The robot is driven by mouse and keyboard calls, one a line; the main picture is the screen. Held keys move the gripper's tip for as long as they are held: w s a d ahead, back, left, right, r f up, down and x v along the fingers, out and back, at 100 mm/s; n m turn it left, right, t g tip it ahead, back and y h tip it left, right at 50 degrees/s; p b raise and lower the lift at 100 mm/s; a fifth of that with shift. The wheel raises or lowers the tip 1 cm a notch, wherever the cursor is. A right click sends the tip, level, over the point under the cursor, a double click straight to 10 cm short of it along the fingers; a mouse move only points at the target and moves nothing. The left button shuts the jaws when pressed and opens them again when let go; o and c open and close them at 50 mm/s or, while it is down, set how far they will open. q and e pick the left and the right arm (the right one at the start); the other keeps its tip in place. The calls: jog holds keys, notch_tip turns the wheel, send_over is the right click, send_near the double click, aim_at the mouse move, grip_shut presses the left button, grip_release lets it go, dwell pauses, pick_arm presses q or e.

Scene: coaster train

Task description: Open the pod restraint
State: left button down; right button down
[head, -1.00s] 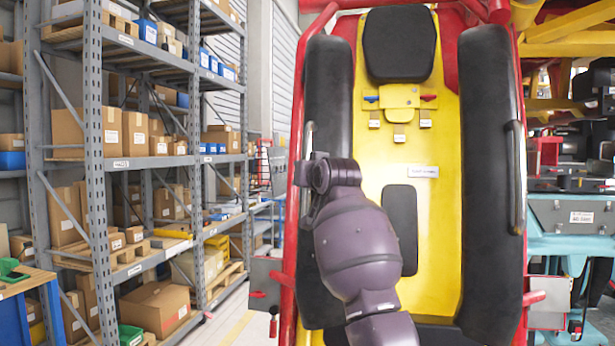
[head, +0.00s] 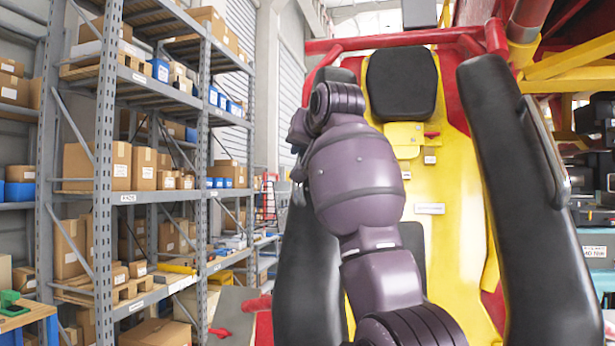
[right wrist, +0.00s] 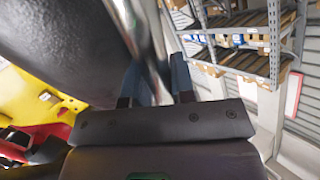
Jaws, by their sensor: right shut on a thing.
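The pod restraint is a pair of long black padded bars in front of the yellow pod seat (head: 430,235). The right-hand pad (head: 525,200) leans outward and carries a metal handle (head: 548,150). The left-hand pad (head: 302,275) is largely hidden behind my right arm. In the right wrist view, the blue fingers of my right gripper (right wrist: 158,78) are shut around a shiny metal handle bar (right wrist: 143,30) beside a black pad (right wrist: 65,40). In the head view, this gripper (head: 298,132) is mostly hidden by my wrist. My left gripper is not in view.
Grey shelving (head: 105,150) with cardboard boxes stands on the left. A red tube frame (head: 400,38) surrounds the seat, with a black headrest (head: 400,82) on it. Yellow beams (head: 570,60) and equipment are at the right.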

jog(key=shift+m+g, duration=0.4)
jog(key=shift+g, duration=0.5)
jog(key=r, duration=0.2)
jog(key=s+r, duration=0.1)
jog(key=r, duration=0.2)
jog(key=s+r, duration=0.1)
jog(key=r, duration=0.1)
jog(key=shift+a+r, duration=0.2)
jog(key=shift+a, duration=0.1)
jog(key=shift+s+r+g, duration=0.2)
jog(key=shift+r+g, duration=0.2)
jog(key=shift+r, duration=1.45)
jog(key=c, duration=1)
grip_release()
pick_arm(q)
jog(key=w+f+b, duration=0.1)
jog(key=b, duration=0.2)
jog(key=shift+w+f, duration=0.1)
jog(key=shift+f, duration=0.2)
pick_arm(e)
jog(key=v, duration=1)
jog(key=shift+s+d+r, duration=0.15)
jog(key=shift+s+r, duration=0.05)
jog(key=shift+s, duration=0.1)
